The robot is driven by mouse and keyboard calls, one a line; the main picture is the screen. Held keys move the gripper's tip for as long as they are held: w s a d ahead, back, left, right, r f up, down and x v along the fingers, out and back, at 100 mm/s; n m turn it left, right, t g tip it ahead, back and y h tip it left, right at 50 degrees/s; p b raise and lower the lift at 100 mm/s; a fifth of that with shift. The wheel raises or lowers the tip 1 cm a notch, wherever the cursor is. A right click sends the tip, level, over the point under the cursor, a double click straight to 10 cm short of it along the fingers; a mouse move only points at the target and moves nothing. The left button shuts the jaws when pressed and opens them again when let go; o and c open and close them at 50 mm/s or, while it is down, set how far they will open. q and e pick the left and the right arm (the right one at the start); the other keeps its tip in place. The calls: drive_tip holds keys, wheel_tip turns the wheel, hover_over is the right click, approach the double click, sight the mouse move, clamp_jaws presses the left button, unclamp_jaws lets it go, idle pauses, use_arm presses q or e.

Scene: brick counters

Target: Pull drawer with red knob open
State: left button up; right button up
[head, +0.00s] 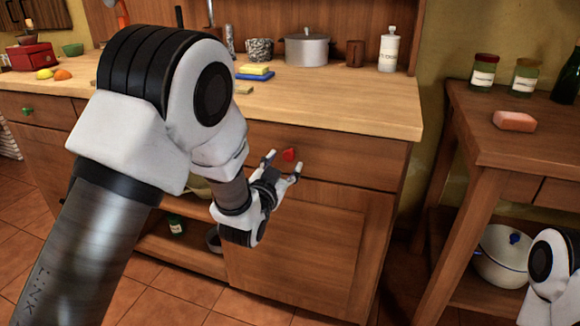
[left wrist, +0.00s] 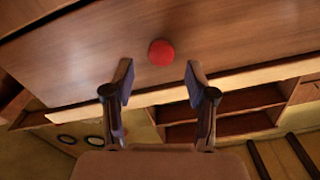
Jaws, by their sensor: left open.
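The red knob (head: 289,154) is on the front of a wooden drawer (head: 345,158) under the right part of the counter. The drawer looks shut. My left gripper (head: 284,163) is open, with its fingers on either side of the knob in the head view. In the left wrist view the red knob (left wrist: 161,52) lies just beyond and between the open fingertips (left wrist: 158,75), with nothing between the fingers. I cannot tell whether the fingers touch the drawer front (left wrist: 230,40). Part of my right arm shows at the lower right, but its gripper is not visible.
The wooden countertop (head: 340,105) holds a pot (head: 306,49), sponges (head: 255,72) and a white bottle (head: 388,50). A cupboard door (head: 300,245) lies below the drawer. A side table (head: 480,125) stands at the right. A green knob (head: 28,111) marks another drawer at the left.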

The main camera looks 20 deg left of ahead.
sight(288, 157)
use_arm(q)
drive_tip(key=w, duration=0.4)
drive_tip(key=shift+w+a+f+b, duration=0.1)
drive_tip(key=shift+w+b, duration=0.15)
drive_tip(key=shift+b, duration=0.05)
drive_tip(key=shift+w, duration=0.3)
clamp_jaws()
drive_tip(key=shift+s, duration=0.1)
